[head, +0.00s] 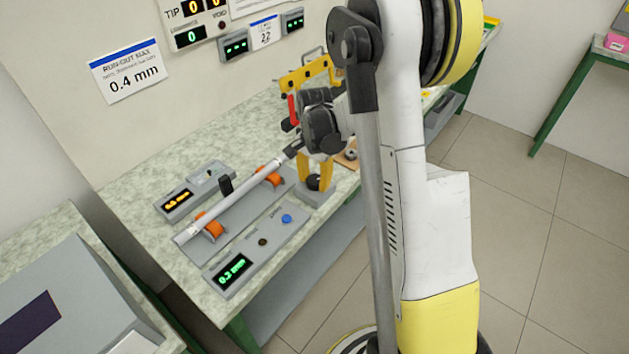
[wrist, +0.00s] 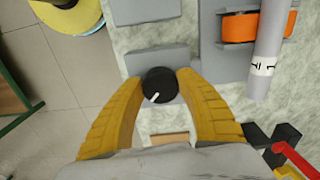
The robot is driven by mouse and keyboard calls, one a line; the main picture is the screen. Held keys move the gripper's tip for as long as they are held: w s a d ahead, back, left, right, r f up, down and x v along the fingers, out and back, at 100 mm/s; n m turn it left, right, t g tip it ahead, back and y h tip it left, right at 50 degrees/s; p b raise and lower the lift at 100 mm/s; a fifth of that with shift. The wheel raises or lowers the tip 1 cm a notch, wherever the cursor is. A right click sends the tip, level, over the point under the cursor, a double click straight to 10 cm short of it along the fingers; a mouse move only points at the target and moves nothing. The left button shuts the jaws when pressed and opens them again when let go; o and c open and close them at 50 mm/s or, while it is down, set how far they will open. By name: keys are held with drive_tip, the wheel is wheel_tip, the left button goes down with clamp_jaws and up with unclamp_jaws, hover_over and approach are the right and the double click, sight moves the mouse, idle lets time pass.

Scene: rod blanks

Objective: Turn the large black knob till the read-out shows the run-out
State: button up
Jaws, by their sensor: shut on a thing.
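The large black knob (head: 313,183) sits on a small grey block at the bench's front edge. In the wrist view the knob (wrist: 160,84) shows a white pointer mark towards its lower left. My gripper (head: 317,177) reaches down with a yellow finger on each side of the knob. In the wrist view my gripper (wrist: 161,79) is shut on it. The green read-out (head: 235,270) on the front grey box appears to show 0.3 mm. A light grey rod (head: 228,197) lies across orange rollers (head: 210,226) behind that box.
A second box with an orange read-out (head: 177,199), too small to read surely, stands behind the rod. A wall sign (head: 126,72) gives run-out max 0.4 mm. A yellow rack (head: 306,76) stands at the back. A blue button (head: 286,218) is on the front box.

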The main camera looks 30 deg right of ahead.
sight(314, 180)
drive_tip(key=shift+m, duration=0.3)
drive_tip(key=o, duration=1.2)
wheel_tip(314, 180, up, 12)
idle(0.3)
